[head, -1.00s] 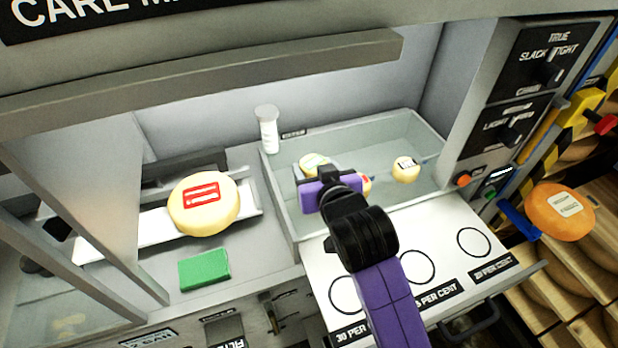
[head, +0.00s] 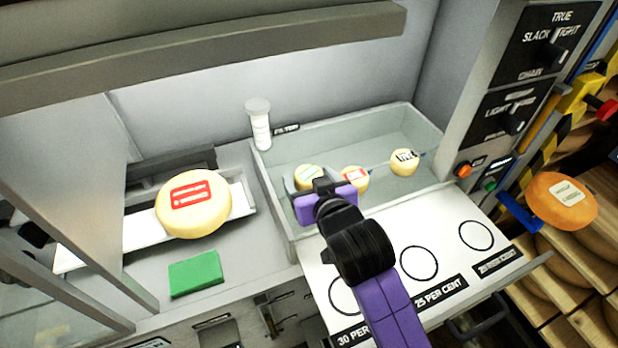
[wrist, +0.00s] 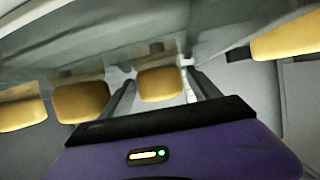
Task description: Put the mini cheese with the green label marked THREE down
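The mini cheese with the green label (head: 309,175) is in the grey tray (head: 275,200), near its left end. I cannot read its marking. My gripper (head: 309,183) reaches into the tray with its fingers on either side of this cheese. In the wrist view a yellow cheese (wrist: 160,84) shows between the fingers, with narrow gaps beside it, so the fingers look open. The purple gripper body hides part of the green-label cheese's near side in the head view. Whether the cheese rests fully on the tray floor is hard to see.
A red-label mini cheese (head: 355,178) stands close right of my gripper, and a black-label one (head: 404,162) farther right. A large cheese (head: 193,204) and green block (head: 196,273) lie left. A white circled panel (head: 452,222) in front is bare.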

